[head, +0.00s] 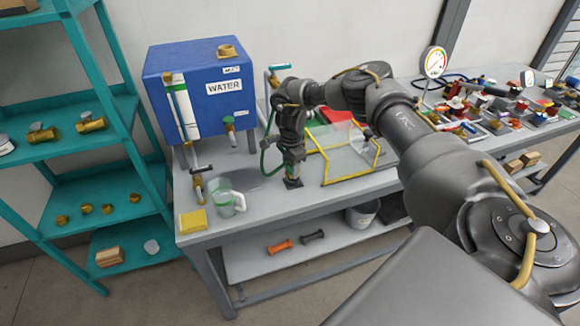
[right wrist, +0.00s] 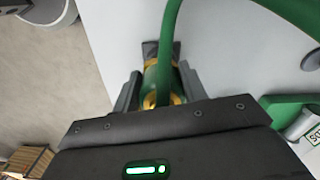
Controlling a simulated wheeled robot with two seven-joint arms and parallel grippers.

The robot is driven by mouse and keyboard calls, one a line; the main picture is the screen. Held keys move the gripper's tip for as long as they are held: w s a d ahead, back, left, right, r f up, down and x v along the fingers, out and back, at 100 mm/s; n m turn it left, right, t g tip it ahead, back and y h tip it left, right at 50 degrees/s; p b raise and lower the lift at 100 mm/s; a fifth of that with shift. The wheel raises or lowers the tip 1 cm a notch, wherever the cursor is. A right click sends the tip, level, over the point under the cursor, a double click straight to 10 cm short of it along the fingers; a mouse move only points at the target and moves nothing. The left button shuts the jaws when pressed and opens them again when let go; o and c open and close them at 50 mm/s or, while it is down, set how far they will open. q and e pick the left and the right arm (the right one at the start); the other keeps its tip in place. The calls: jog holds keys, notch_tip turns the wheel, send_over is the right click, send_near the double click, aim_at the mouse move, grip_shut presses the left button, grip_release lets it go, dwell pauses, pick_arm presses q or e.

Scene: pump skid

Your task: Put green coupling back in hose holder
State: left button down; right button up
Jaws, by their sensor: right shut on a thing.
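The green coupling (right wrist: 152,78), brass with green on it, sits between the fingers of my right gripper (right wrist: 160,88) in the right wrist view. The gripper is shut on it. A green hose (right wrist: 165,45) runs up from it; in the head view the hose (head: 265,155) hangs left of my right gripper (head: 292,172). The gripper points down close above the bench. A small dark block (head: 293,184) is just below the fingers, perhaps the hose holder; a dark piece (right wrist: 150,49) also shows beyond the coupling. I cannot tell whether they touch. My left gripper is out of view.
A blue water tank (head: 200,90) stands at the back left of the bench (head: 215,245). A clear jug (head: 228,200) and a yellow sponge (head: 193,222) are at the front left. A yellow-edged clear guard (head: 350,160) is close right of the gripper. Valves and fittings crowd the far right.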

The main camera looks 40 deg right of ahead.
jog(key=shift+f+b, duration=0.65)
jog(key=shift+f, duration=0.3)
jog(key=o, duration=1.3)
jog(key=shift+c, duration=0.2)
notch_tip(320, 180, up, 10)
jog(key=shift+f+b, duration=0.2)
jog(key=shift+b, duration=1.05)
jog(key=shift+r, duration=0.6)
